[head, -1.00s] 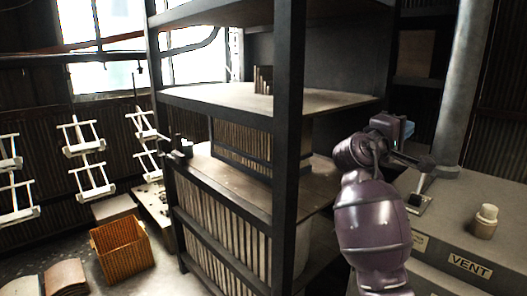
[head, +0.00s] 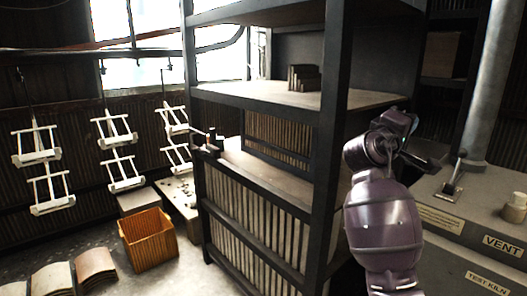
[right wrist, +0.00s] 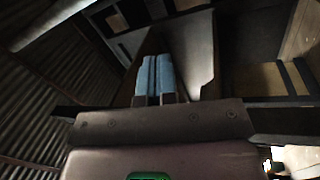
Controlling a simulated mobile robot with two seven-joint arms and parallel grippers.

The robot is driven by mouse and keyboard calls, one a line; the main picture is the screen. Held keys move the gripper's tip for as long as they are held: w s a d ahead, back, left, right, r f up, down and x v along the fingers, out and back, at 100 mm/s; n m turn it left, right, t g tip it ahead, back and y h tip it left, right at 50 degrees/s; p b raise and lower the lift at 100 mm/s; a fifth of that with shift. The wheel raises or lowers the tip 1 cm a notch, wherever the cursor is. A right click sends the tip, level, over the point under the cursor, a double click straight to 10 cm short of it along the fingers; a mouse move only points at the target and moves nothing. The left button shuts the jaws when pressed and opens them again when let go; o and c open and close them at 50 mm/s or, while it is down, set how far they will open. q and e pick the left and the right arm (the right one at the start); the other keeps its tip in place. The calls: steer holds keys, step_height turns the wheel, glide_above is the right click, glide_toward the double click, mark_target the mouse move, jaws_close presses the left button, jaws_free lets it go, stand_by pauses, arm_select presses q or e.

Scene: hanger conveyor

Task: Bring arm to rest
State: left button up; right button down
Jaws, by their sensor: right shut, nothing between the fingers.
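My right arm (head: 383,220) rises in the lower right of the head view, a purple link standing upright with the wrist bent at its top. The wrist is in the air in front of the shelf's right post and left of the grey console. In the right wrist view my right gripper (right wrist: 155,78) shows its two blue fingertips side by side, shut with nothing between them. In the head view the fingers are too small and dark to make out. My left gripper is in no view.
A dark metal shelf (head: 330,130) stands close on the left of my arm. A grey console (head: 460,215) with a lever (head: 453,178) and a white knob (head: 514,207) is on the right. White hangers (head: 118,138), an orange crate (head: 148,238) and curved tiles (head: 96,265) are at left.

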steer(key=w+a+t+y, duration=0.3)
steer(key=a+t+y, duration=0.1)
steer(key=t, duration=0.1)
steer(key=s+a+f+t+y, duration=0.1)
steer(key=s+a+f+y, duration=0.15)
steer(key=f+y, duration=0.6)
steer(key=s+a+f+t+y, duration=0.1)
steer(key=s+a+f+y, duration=0.15)
steer(key=f, duration=1.05)
steer(key=s+d+f+m+g, duration=0.2)
steer(key=s+f+g, duration=0.1)
steer(key=s+f, duration=1.3)
steer(key=s+d+f+m+g+y, duration=0.1)
steer(key=s+d+f+g, duration=0.2)
steer(key=s+f, duration=1.3)
steer(key=shift+s+f+m+g, duration=0.25)
steer(key=shift+m+g, duration=0.15)
steer(key=shift+g, duration=0.4)
